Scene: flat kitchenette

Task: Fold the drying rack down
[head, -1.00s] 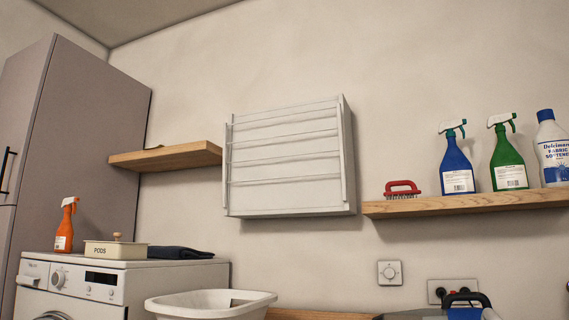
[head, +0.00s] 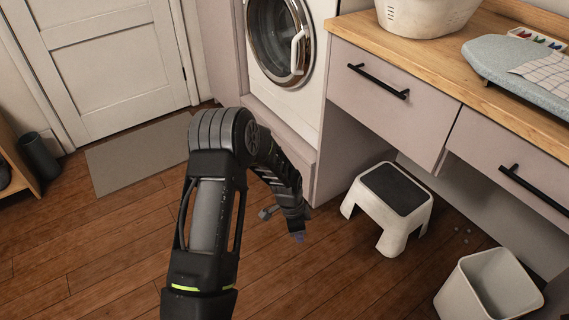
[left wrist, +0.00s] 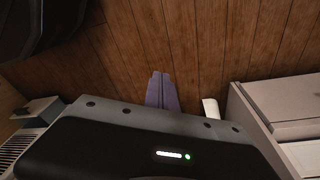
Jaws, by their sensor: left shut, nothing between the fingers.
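The drying rack is out of view in both current frames. My left gripper (head: 298,238) hangs low over the wooden floor, in front of the washing machine's base and left of the step stool. In the left wrist view its two purple-grey fingers (left wrist: 161,92) lie together, shut with nothing between them, against floorboards. My right gripper is in neither view.
A white step stool (head: 388,208) with a dark top and a pale bin (head: 488,287) stand under the counter. The washing machine (head: 278,40) and drawer fronts (head: 377,92) are behind. A grey mat (head: 136,152) lies before the door. Floor at left is mostly clear.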

